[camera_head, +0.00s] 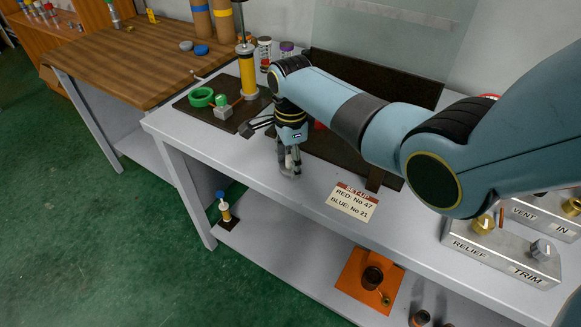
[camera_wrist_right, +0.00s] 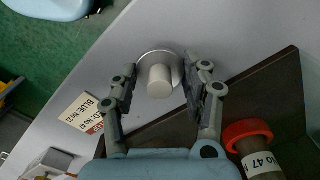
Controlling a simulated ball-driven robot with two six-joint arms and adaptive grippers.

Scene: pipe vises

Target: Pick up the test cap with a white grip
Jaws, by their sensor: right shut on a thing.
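The test cap shows in the wrist view as a pale disc with a short white cylindrical grip (camera_wrist_right: 159,80). My right gripper (camera_wrist_right: 161,85) has a finger on each side of it and is shut on it. In the head view my right gripper (camera_head: 290,165) points down at the front part of the grey bench (camera_head: 232,158), and the cap is mostly hidden between the fingers. Whether the cap rests on the bench or is just above it I cannot tell. My left gripper is not in view.
A dark board with a red-collared pipe labelled No 47 (camera_wrist_right: 262,155) lies beside the gripper. A set-up card (camera_head: 353,202) lies to the right. A valve box (camera_head: 500,250) is at right.

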